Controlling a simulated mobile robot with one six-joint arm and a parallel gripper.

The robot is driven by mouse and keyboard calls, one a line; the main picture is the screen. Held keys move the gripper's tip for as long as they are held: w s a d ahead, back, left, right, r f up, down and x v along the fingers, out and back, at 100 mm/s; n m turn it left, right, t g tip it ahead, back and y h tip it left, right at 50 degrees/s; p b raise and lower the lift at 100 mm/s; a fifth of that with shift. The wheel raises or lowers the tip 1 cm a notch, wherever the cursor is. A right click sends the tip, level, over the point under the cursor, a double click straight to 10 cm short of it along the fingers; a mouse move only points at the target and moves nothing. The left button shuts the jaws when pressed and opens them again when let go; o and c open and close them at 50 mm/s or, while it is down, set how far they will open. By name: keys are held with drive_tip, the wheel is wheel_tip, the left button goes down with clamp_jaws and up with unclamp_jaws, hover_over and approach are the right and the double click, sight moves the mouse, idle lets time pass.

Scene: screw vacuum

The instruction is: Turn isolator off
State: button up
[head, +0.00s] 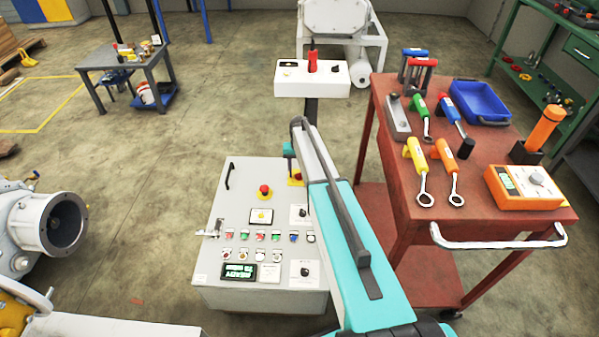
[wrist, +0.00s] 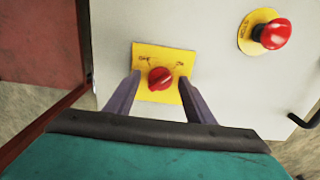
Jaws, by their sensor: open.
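The isolator is a red rotary knob (wrist: 159,78) on a square yellow plate (wrist: 150,53) with small labels at its two upper corners. It is on the grey control cabinet (wrist: 205,30). My gripper (wrist: 159,80) is open in the wrist view, with one finger on each side of the knob. I see a gap between each finger and the knob. How far the fingertips are from the plate is unclear. In the head view the yellow plate (head: 296,180) is mostly hidden behind my arm.
A red emergency stop button (wrist: 273,34) on a round yellow base is to the right of the knob, near a black handle (wrist: 306,115). A red tool cart (head: 395,215) with several tools stands right of the cabinet. Open floor lies to the left.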

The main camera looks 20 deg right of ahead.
drive_tip(key=shift+c, duration=0.4)
drive_tip(key=c, duration=1)
drive_tip(key=shift+d, duration=0.15)
